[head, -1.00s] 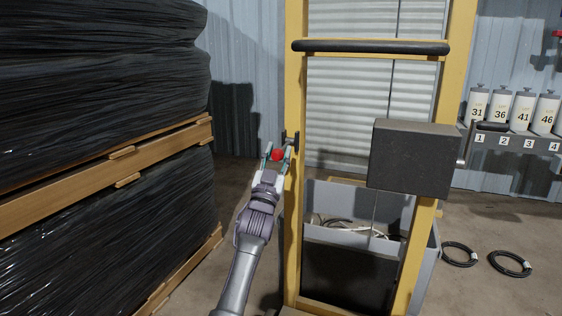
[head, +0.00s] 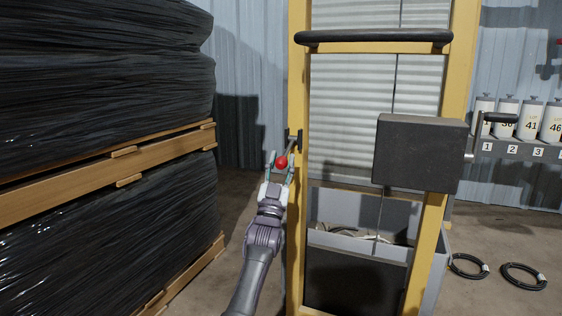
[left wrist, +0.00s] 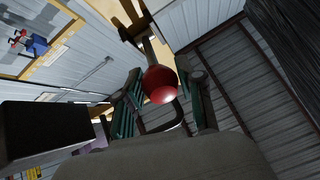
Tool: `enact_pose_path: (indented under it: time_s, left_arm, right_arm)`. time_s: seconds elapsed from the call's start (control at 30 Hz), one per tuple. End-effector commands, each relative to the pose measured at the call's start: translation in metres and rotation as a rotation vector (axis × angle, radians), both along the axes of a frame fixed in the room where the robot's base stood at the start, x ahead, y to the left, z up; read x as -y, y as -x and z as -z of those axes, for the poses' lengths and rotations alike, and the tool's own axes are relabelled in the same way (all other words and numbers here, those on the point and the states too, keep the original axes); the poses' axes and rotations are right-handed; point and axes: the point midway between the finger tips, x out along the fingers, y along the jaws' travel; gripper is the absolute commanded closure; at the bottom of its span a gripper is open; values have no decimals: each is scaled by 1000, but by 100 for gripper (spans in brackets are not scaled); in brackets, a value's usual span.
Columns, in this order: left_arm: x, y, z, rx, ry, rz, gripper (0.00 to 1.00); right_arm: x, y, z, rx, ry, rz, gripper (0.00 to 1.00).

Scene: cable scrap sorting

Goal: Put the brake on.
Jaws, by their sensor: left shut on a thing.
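The brake lever is a short dark rod with a red ball knob (head: 281,162), mounted on a small dark bracket on the left yellow post of the frame (head: 298,220). My left gripper (head: 282,164) is shut on the red knob, with a finger on each side of it. In the left wrist view the red knob (left wrist: 161,82) sits between the green-padded fingers, and its rod runs up to the yellow post. My right gripper is not in view.
A dark box with a crank handle (head: 500,118) is on the right post. A grey bin (head: 432,262) stands behind the frame. Wrapped pallet stacks (head: 100,220) fill the left side. Black cable coils (head: 524,276) lie on the floor at right.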

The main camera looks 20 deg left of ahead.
Motion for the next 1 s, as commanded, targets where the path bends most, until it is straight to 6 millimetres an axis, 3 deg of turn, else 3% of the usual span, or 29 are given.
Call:
enact_pose_path:
  time_s: [0.03, 0.43, 0.47, 0.6, 1.0]
  left_arm:
    - [1, -3, 10, -22, 1, 1, 100]
    - [1, -3, 11, -24, 1, 1, 100]
    - [1, -3, 11, -24, 1, 1, 60]
    - [1, -3, 9, -18, 1, 1, 37]
    - [1, 3, 10, -10, 0, -1, 37]
  right_arm:
    - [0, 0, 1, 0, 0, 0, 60]
    - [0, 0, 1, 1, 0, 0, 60]
    - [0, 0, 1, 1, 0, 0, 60]
    - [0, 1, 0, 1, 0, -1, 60]
    - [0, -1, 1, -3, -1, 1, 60]
